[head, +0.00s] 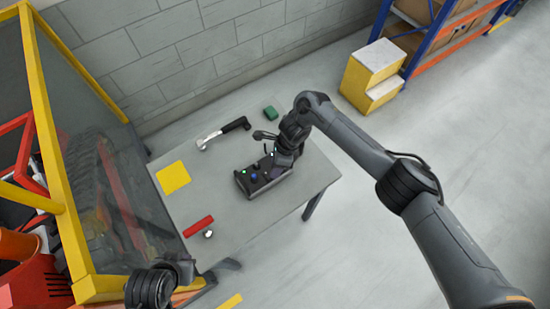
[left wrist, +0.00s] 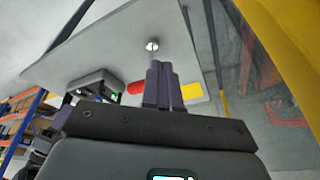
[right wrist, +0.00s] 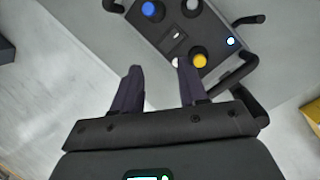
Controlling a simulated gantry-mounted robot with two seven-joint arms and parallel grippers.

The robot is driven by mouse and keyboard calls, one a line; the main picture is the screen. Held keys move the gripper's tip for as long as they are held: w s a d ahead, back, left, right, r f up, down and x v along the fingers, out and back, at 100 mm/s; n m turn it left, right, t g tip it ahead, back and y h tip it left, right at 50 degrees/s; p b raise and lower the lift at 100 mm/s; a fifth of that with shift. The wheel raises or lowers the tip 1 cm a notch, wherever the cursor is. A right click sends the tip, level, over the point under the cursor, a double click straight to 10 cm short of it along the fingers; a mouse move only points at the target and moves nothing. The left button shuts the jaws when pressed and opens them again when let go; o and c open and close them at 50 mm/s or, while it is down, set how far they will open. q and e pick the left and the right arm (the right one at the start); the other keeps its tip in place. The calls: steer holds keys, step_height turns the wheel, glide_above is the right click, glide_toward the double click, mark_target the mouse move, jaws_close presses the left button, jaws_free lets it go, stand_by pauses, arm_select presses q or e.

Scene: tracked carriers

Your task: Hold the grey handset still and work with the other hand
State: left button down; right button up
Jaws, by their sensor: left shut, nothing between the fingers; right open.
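The grey handset (head: 256,189) is a dark box with coloured knobs, lying on the grey table (head: 290,203). It also shows in the right wrist view (right wrist: 205,30), with blue, white and yellow knobs, and in the left wrist view (left wrist: 97,82). My right gripper (right wrist: 160,75) is open, its fingers at the handset's near edge with nothing between them; contact cannot be told. My left gripper (left wrist: 160,68) is shut and empty by the table's near edge, its tips pointing toward a small silver knob (left wrist: 152,45). In the head view its fingers are hard to make out.
On the table are a red bar (head: 199,226), a yellow square (head: 173,177), a black-handled silver tool (head: 222,133) and a green block (head: 270,112). A yellow-framed cage (head: 45,125) stands at left. A yellow step stool (head: 370,75) stands behind.

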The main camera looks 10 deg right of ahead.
arm_select(q)
steer(key=c, duration=1.4)
jaws_free()
steer(key=shift+d+f, duration=0.15)
steer(key=shift+f, duration=0.2)
steer(key=shift+c, duration=0.2)
steer(key=shift+o, duration=1.3)
steer(key=shift+w, duration=0.1)
steer(key=shift+o, duration=0.9)
steer(key=shift+w+d, duration=0.15)
steer(key=shift+w, duration=0.25)
steer(key=n+g+h, duration=0.1)
steer(key=n+g, duration=0.2)
steer(key=n, duration=0.6)
glide_toward(235, 172)
steer(key=f, duration=0.7)
steer(key=d+f, duration=0.1)
steer(key=f, duration=0.3)
steer(key=shift+w, duration=0.4)
arm_select(e)
steer(key=w+r, duration=0.2)
steer(key=shift+w+r+t, duration=0.2)
steer(key=shift+w+t, duration=0.1)
steer(key=shift+t, duration=0.1)
